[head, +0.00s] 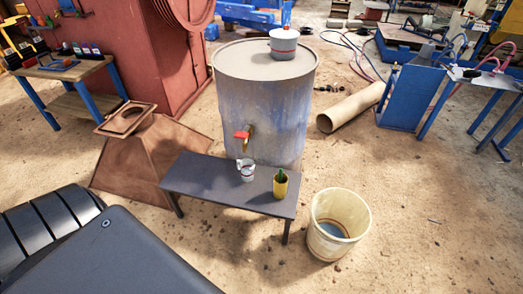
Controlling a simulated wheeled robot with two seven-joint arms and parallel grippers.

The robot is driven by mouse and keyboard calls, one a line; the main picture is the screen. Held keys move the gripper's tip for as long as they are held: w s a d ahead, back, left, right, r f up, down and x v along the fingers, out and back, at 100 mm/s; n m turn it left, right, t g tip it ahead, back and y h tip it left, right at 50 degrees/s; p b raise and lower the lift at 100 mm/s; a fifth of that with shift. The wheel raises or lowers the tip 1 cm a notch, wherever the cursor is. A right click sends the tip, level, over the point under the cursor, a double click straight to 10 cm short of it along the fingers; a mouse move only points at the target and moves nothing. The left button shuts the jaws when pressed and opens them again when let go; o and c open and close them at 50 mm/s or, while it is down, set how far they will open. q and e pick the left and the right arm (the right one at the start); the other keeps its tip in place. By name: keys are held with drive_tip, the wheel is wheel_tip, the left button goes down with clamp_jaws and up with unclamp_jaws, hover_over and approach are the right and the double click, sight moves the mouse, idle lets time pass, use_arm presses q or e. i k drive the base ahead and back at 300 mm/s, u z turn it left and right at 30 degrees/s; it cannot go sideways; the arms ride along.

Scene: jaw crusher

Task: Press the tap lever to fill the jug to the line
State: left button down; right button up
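A large worn blue-and-grey drum (263,105) stands in the middle of the head view. A brass tap with a red lever (242,133) sticks out low on its front. Any fill line and the water level inside the jug are too small to tell. No water stream is visible from the tap. Neither of my grippers is in view.
A yellow cup (280,184) with something green in it stands right of the jug. A cream bucket (338,225) is on the sandy ground at right. A white lidded pot (284,43) sits on the drum. A rusty hopper (148,155) is at left. Open ground lies front right.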

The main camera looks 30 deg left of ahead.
sight(244, 135)
drive_tip(key=z, duration=0.25)
drive_tip(key=k, duration=0.65)
drive_tip(key=z, duration=0.4)
drive_tip(key=i, duration=1.7)
drive_tip(key=u, duration=1.45)
drive_tip(key=i, duration=0.5)
drive_tip(key=u, duration=0.5)
